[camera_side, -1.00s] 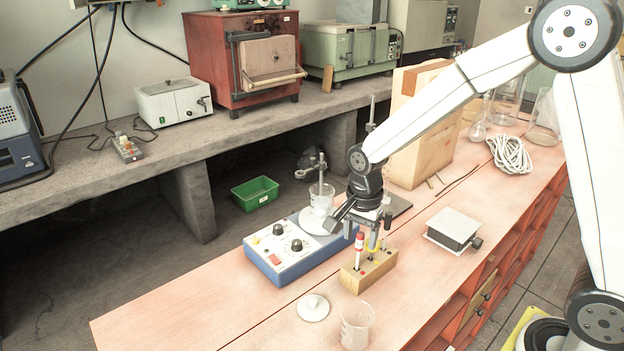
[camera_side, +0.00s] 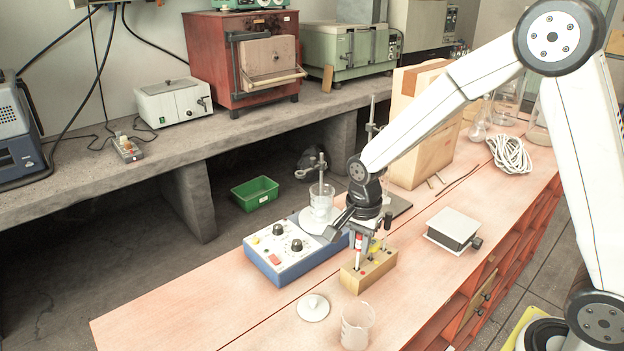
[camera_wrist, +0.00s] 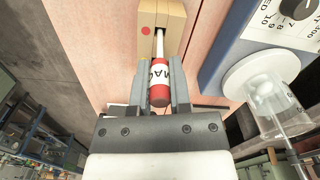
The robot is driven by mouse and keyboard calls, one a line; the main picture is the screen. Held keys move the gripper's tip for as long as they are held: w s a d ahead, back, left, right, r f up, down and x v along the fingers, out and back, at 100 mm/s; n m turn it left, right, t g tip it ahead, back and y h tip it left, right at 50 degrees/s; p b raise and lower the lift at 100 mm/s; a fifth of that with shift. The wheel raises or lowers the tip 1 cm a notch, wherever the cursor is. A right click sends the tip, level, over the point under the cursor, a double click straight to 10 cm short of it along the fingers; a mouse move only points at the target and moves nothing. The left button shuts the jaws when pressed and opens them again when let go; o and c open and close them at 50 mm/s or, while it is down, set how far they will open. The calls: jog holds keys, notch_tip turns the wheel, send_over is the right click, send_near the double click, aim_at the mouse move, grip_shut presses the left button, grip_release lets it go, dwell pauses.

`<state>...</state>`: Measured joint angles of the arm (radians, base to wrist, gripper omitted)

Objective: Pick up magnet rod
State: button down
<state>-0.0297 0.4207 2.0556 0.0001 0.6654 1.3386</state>
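The magnet rod (camera_side: 357,259) stands upright in a small wooden block (camera_side: 372,275) on the bench. It is white and thin with a red and white lettered top, which shows large in the wrist view (camera_wrist: 159,88). My gripper (camera_side: 361,240) is down over the block, with its fingers around the rod's top. In the wrist view the gripper (camera_wrist: 159,72) has one finger on each side of the top, very close to it. The fingers look open; whether they touch the rod is hard to tell. The rod's foot is inside the block.
A blue and white stirrer (camera_side: 291,249) with a beaker (camera_side: 322,203) stands close left of the block. A white lidlike disc (camera_side: 313,308) and an empty beaker (camera_side: 356,325) are in front. A small lab jack (camera_side: 454,229) is to the right.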

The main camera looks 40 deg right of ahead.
jog(key=shift+r, duration=0.15)
jog(key=shift+r, duration=5.05)
jog(key=shift+r, duration=2.55)
jog(key=shift+w, duration=0.1)
